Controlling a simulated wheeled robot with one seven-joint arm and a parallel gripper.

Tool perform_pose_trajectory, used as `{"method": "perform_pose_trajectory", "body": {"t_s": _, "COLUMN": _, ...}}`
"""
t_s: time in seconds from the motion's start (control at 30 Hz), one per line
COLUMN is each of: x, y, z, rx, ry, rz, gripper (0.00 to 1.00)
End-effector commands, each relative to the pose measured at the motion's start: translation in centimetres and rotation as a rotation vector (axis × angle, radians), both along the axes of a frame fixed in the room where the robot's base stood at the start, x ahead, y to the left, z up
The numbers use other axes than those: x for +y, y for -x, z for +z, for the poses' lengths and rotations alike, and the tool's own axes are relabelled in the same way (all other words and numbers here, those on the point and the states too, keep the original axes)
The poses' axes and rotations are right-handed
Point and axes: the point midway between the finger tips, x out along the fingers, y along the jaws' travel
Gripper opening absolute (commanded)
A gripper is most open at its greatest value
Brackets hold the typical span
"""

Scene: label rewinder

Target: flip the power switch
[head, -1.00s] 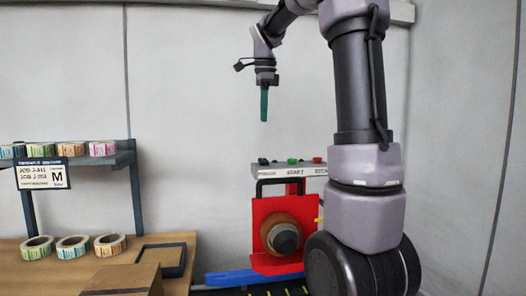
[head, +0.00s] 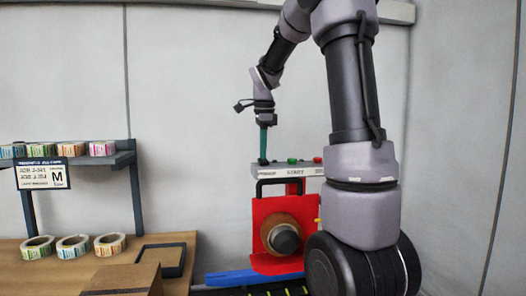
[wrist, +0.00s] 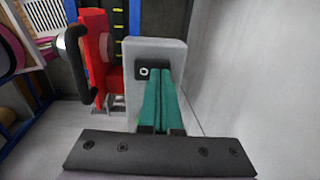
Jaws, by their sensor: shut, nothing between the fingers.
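The power switch (wrist: 144,73) is a black rocker with a white ring mark, on the grey control box (wrist: 171,50) of the rewinder. In the head view the control box (head: 284,171) tops the red machine, and the switch is mostly hidden at its left end behind my fingertips. My gripper (head: 263,160) points straight down with its teal fingers shut and empty. In the wrist view the fingers (wrist: 162,82) reach down to the box, with the tips at or just beside the switch's right edge. I cannot tell whether they touch it.
A green button (head: 293,161) and a red button (head: 317,160) sit further right on the box. The red rewinder plate (head: 262,210) with a roll is below. A black handle (wrist: 72,62) stands beside the box. A shelf with label rolls (head: 103,148) is at left.

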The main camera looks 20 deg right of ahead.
Motion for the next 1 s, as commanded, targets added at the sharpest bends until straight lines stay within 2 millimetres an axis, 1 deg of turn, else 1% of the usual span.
{"method": "perform_pose_trajectory", "body": {"t_s": 0.1, "x": 0.0, "y": -0.1, "z": -0.1, "rx": 0.001, "ry": 0.0, "rz": 0.0, "gripper": 0.0}}
{"method": "perform_pose_trajectory", "body": {"t_s": 0.2, "x": -0.1, "y": -0.4, "z": -0.8, "rx": 0.003, "ry": -0.001, "rz": 0.0, "gripper": 0.0}}
{"method": "perform_pose_trajectory", "body": {"t_s": 0.47, "x": -0.1, "y": -0.2, "z": -1.0, "rx": 0.009, "ry": -0.001, "rz": 0.0, "gripper": 0.0}}
{"method": "perform_pose_trajectory", "body": {"t_s": 0.8, "x": 0.3, "y": 1.2, "z": -0.9, "rx": 0.014, "ry": -0.002, "rz": 0.0, "gripper": 0.0}}
{"method": "perform_pose_trajectory", "body": {"t_s": 1.0, "x": 0.3, "y": 1.4, "z": -0.9, "rx": 0.014, "ry": -0.003, "rz": -0.001, "gripper": 0.0}}
